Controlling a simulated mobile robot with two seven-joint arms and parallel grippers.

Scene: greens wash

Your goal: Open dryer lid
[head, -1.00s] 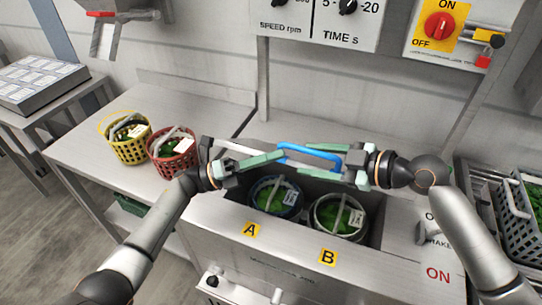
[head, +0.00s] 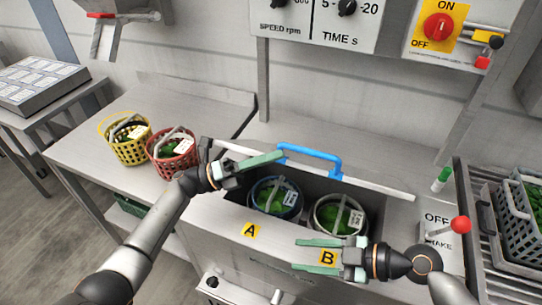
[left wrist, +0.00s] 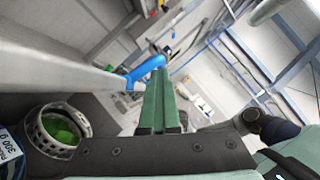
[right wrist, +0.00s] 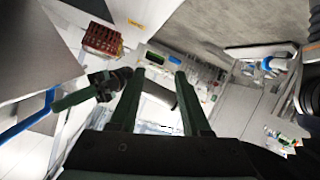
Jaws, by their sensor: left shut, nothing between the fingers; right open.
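The dryer lid (head: 375,187) stands raised, seen nearly edge-on, with the drum openings uncovered in front of it. Its blue handle (head: 312,153) is on the top edge and also shows in the left wrist view (left wrist: 147,70) and the right wrist view (right wrist: 28,115). My left gripper (head: 281,156) is shut and empty, its tips close to the handle's left end; contact is unclear. My right gripper (head: 298,256) is open and empty, over the dryer front near label B, apart from the lid. Inside the dryer are a blue basket (head: 256,198) and a pale basket (head: 317,222), both with greens.
A yellow basket (head: 128,151) and a red basket (head: 172,160) stand on the left table. A brake lever with a red knob (head: 461,225) and a green-capped item (head: 441,179) are on the right. A grey crate (head: 510,221) stands at the far right.

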